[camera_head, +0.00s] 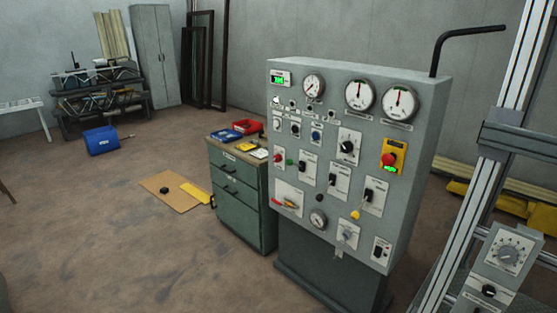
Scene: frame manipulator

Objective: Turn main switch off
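A grey control panel (330,175) stands right of the middle, its front covered with gauges, knobs and switches. The labels are too small to read, so I cannot tell which control is the main switch. A black rotary knob (347,147) sits on a white plate near the middle. A red button on a yellow plate (394,157) is at the right. A red and orange handle (287,202) is at the lower left, and a small black switch (381,251) at the lower right. Green displays are lit. Neither gripper is in view.
A green drawer cabinet (240,205) with red and blue trays stands against the panel's left side. A metal frame post (487,150) and a smaller dial box (503,262) are at the right. A cardboard sheet (172,190) lies on the floor. The floor at front left is clear.

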